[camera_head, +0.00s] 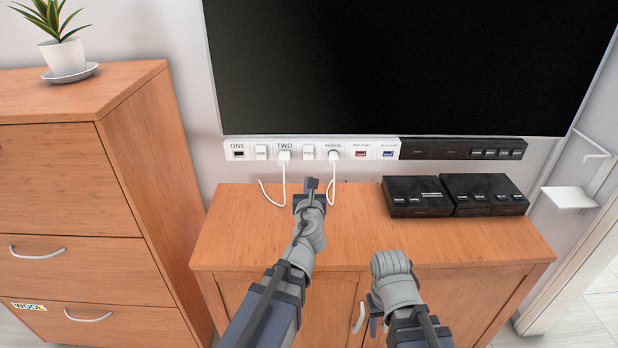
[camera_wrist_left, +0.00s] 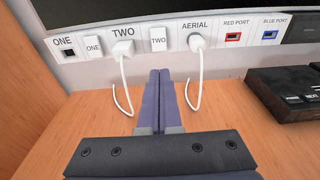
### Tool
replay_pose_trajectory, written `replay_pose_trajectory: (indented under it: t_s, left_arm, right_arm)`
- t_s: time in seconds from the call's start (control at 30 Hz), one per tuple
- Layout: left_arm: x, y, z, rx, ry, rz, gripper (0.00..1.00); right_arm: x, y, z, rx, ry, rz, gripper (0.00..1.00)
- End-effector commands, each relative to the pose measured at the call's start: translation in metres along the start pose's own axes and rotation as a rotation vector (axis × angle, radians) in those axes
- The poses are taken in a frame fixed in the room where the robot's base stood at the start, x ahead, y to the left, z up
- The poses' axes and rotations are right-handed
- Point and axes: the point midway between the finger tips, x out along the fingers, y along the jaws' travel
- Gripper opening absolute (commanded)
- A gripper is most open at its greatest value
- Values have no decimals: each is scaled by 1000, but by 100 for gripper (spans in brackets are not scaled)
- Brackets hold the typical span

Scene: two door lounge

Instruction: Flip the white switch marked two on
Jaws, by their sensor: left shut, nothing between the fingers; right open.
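The white switch marked two (camera_head: 308,152) is on the white wall strip below the screen, between the plug under the "TWO" label and the aerial plug. It also shows in the left wrist view (camera_wrist_left: 158,40), with "TWO" printed on its face. Its on or off position cannot be told. My left gripper (camera_head: 312,184) is shut and empty, pointing at the strip from just below and in front of this switch. Its fingertips (camera_wrist_left: 160,72) appear apart from the switch. My right gripper (camera_head: 388,282) is open over the cabinet's front edge; its fingers are mostly hidden.
The switch marked one (camera_head: 261,152) is further left. White cables hang from the two plug (camera_head: 284,154) and aerial plug (camera_head: 333,153), either side of my left gripper. Black boxes (camera_head: 418,197) stand right on the wooden cabinet (camera_head: 235,235). A tall drawer unit (camera_head: 150,150) stands left.

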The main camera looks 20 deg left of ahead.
Motion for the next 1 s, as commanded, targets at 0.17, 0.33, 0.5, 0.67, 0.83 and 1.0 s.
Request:
replay_pose_trajectory:
  t_s: [0.17, 0.33, 0.5, 0.67, 0.83, 1.0]
  left_arm:
    - [23, -1, 0, -1, 0, 1, 0]
    - [56, -1, -1, -1, 0, 2, 0]
    - [92, -1, -1, -2, 1, 1, 0]
    - [120, -1, -1, -2, 0, 1, 0]
    - [133, 0, 0, -1, 0, 0, 0]
    - [133, 0, 0, -1, 0, 0, 0]
  right_arm:
    - [3, 0, 0, 0, 0, 0, 50]
    - [8, -1, 0, 0, 0, 0, 50]
    - [12, -1, -1, 0, 0, 0, 50]
    - [15, -1, -1, 0, 0, 0, 50]
    - [16, -2, -1, 0, 0, 0, 50]
    - [16, -2, -1, 0, 0, 0, 50]
